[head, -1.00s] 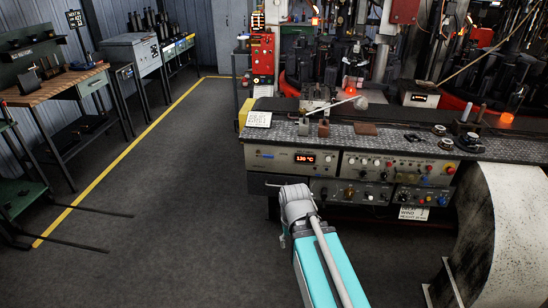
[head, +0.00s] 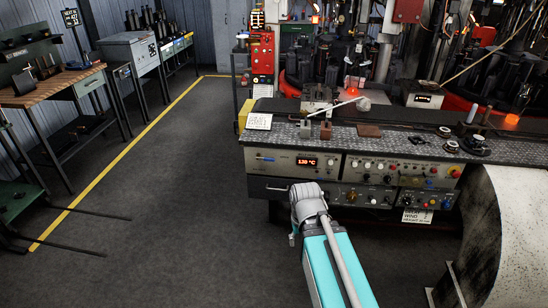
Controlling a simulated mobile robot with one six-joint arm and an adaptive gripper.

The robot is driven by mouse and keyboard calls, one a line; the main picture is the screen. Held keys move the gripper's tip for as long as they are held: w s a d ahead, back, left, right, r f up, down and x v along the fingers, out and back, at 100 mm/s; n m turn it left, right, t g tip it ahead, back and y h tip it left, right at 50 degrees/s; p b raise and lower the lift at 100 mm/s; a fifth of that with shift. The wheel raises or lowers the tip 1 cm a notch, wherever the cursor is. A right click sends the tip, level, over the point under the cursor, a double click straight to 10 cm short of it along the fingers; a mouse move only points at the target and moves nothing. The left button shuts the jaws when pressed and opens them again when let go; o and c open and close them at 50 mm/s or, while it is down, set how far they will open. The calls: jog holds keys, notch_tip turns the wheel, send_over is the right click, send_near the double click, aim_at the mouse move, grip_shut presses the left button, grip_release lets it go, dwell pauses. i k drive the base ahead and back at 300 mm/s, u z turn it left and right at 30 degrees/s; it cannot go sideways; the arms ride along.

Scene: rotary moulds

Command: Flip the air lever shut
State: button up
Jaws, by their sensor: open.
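The console (head: 268,180) spans the middle right, with knobs and a 130 °C display on its front. I cannot say for sure which fitting is the air lever. A thin dark bar (head: 275,188) shows low on the console's left part, just left of my wrist. It may be a lever; its position is unclear. Small blue-marked controls (head: 265,158) sit left of the display. My arm reaches up from the bottom, and its grey wrist lies in front of the console's lower left. The wrist hides my gripper's fingers and any contact there.
A pale, scuffed drum-like housing (head: 515,220) blocks the right side. Loose parts, including a brown block (head: 368,130), lie on the console top. A wooden-topped bench (head: 55,88) stands at left. Open dark floor (head: 170,200) lies between.

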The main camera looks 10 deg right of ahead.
aim_at(265, 159)
jog(key=i, duration=0.85)
jog(key=u, duration=0.05)
